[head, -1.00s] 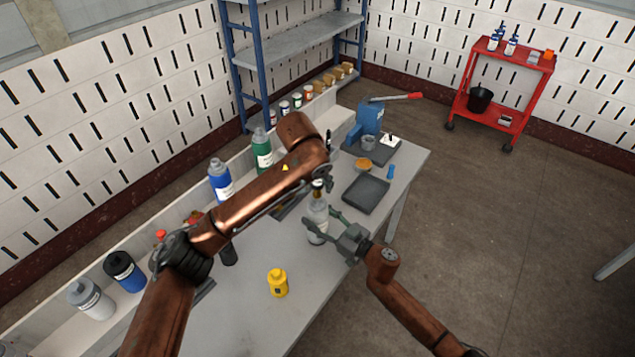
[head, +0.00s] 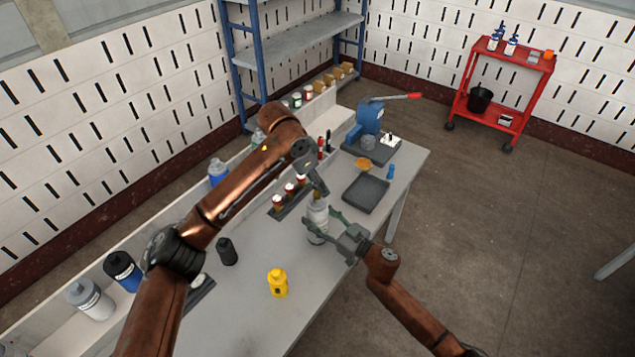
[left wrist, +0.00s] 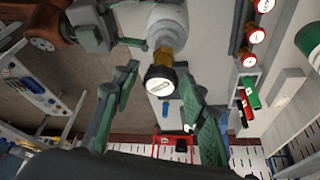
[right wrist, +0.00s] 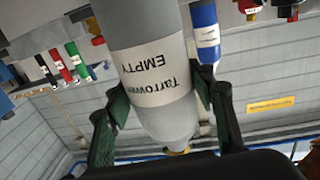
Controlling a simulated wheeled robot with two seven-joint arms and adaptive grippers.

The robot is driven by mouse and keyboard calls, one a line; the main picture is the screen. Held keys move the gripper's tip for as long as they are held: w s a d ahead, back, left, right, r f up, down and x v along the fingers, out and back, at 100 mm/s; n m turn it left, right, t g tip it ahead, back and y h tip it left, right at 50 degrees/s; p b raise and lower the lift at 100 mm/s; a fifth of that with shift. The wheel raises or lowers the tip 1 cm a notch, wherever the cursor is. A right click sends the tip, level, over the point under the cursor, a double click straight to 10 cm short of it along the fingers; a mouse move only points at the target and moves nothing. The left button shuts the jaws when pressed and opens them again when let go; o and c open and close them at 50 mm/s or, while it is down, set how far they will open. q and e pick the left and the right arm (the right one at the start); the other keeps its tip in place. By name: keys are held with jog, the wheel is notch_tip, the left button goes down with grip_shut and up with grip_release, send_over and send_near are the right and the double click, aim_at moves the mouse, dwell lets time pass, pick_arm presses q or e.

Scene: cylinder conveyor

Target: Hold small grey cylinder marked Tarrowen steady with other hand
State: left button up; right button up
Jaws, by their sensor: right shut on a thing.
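The small grey cylinder (head: 317,228) stands on the bench. In the right wrist view its white label (right wrist: 150,75) reads Tarrowen and EMPTY. My right gripper (head: 322,217) is shut around its body from the right. The cylinder's brass neck (left wrist: 171,57) and black cap with a white disc (left wrist: 160,80) show in the left wrist view. My left gripper (left wrist: 160,105) is open, its fingers on either side of the cap in that view; contact is not visible. In the head view the left gripper (head: 320,188) is just above the cylinder and hides its top.
A rack (head: 290,205) with red-topped items is left of the cylinder. A dark tray (head: 366,194) and a blue press (head: 368,122) are behind right. The front bench is mostly clear.

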pick_arm(q)
jog(key=m+g, duration=0.1)
jog(key=m, duration=0.3)
jog(key=shift+m+g+h, duration=0.3)
jog(key=shift+g+h, duration=0.1)
jog(key=shift+m, duration=0.4)
jog(key=m+g, duration=0.1)
jog(key=m, duration=0.1)
jog(key=m+g, duration=0.1)
jog(key=m, duration=0.2)
jog(key=shift+y, duration=0.3)
jog(key=shift+f, duration=0.15)
jog(key=shift+f, duration=1.1)
jog(key=shift+c, duration=0.4)
